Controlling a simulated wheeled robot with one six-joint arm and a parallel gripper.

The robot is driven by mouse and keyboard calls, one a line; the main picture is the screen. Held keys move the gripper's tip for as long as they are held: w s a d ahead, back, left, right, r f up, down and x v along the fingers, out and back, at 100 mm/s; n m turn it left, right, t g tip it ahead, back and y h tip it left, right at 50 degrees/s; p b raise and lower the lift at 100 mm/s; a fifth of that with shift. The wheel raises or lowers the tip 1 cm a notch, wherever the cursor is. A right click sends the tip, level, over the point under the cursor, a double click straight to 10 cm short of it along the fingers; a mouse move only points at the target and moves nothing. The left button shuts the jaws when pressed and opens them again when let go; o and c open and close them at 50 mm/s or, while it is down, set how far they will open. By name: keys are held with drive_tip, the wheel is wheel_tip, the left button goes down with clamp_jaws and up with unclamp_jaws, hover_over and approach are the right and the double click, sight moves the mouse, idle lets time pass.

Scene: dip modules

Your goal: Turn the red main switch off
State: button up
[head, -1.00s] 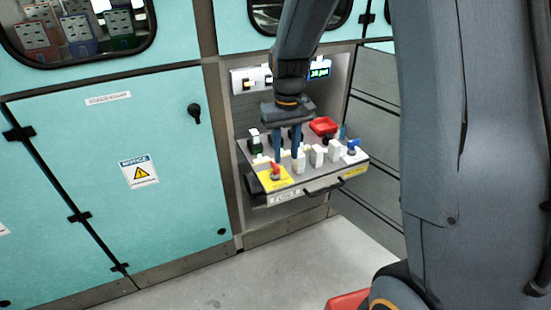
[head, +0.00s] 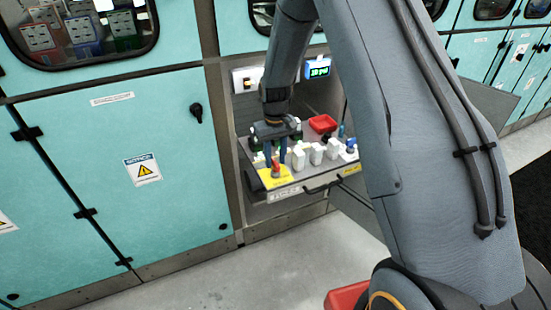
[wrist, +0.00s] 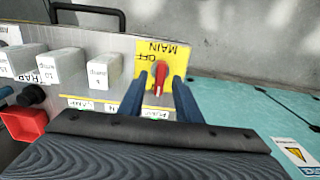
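The red main switch (head: 276,168) sits on a yellow plate (head: 270,180) at the front left corner of the grey module panel. In the wrist view the red switch (wrist: 160,77) stands on the yellow plate (wrist: 172,52), marked MAIN and OFF upside down. Its handle points down the picture, toward my gripper, not at the OFF mark. My gripper (head: 276,158) points down at the switch. In the wrist view its two blue fingers (wrist: 162,88) are apart, one on each side of the handle, with gaps showing. Whether the fingertips touch the plate cannot be told.
White blocks (wrist: 104,71) stand in a row beside the switch. A red tray-like part (head: 323,124) and a blue knob (head: 352,146) are farther along the panel. A black handle (head: 322,186) projects from its front. A teal cabinet door (head: 110,190) stands left.

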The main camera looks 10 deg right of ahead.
drive_tip(key=shift+f, duration=0.35)
clamp_jaws()
